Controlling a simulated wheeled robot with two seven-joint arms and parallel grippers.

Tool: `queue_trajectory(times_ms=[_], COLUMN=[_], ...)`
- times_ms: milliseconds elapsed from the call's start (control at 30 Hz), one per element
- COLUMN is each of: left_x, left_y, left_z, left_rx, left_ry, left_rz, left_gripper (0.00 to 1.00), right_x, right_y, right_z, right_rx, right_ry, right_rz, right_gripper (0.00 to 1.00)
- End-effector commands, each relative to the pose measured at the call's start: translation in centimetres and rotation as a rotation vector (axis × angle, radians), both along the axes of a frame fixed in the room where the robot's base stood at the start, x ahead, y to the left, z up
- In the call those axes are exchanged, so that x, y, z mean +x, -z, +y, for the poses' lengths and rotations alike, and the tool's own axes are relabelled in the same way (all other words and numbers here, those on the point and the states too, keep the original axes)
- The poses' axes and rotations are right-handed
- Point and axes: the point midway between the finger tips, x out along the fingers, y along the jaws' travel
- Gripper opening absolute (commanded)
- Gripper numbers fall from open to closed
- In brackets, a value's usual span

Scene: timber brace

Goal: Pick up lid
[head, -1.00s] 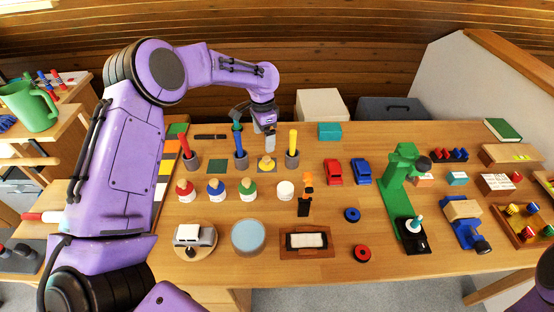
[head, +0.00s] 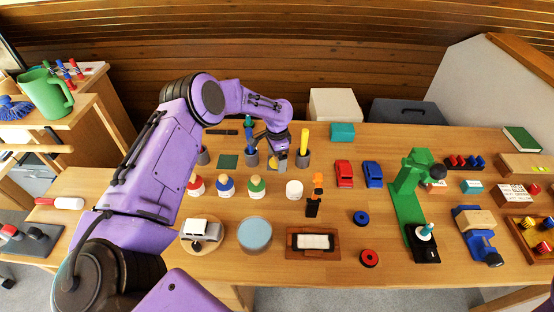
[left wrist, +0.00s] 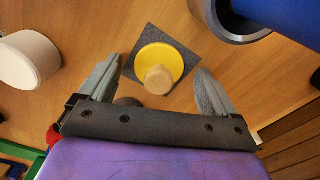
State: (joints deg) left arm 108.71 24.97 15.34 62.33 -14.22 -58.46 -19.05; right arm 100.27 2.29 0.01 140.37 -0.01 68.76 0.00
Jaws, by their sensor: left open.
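The lid is a round yellow disc with a pale wooden knob (left wrist: 158,79), lying on a dark square mat (left wrist: 152,35) in the left wrist view. In the head view, the lid (head: 272,164) shows only in part, behind my left gripper (head: 281,160). In the left wrist view, my left gripper (left wrist: 159,72) is open, its two fingers on either side of the lid's knob and apart from it. A white jar without a knob (head: 294,188) stands just in front of the lid and shows at the left of the wrist view (left wrist: 25,55). My right gripper is out of view.
Dark cups with a blue tool (head: 250,140) and a yellow tool (head: 304,138) stand close on either side of the gripper. Jars with red (head: 195,186), blue (head: 225,187) and green (head: 257,187) bands stand in front. A green press (head: 408,190) stands further right.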

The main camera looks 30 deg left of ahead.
Motion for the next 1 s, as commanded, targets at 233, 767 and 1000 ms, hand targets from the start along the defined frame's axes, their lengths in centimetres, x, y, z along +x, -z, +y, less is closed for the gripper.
queue_trajectory(times_ms=[233, 767, 1000], left_x=[0.0, 0.1, -2.8], left_y=[0.0, -1.4, -7.0], left_z=[0.0, 0.0, -1.5], left_rx=[0.000, 0.000, -0.001], left_ry=[0.000, 0.001, 0.004], left_rz=[0.000, -0.002, -0.004], left_gripper=[0.56, 0.31, 0.31], right_x=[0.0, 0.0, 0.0], right_y=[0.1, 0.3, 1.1], right_z=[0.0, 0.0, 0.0], right_rx=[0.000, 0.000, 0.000], right_ry=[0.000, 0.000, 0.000], right_rz=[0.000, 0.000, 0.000], right_gripper=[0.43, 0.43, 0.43])
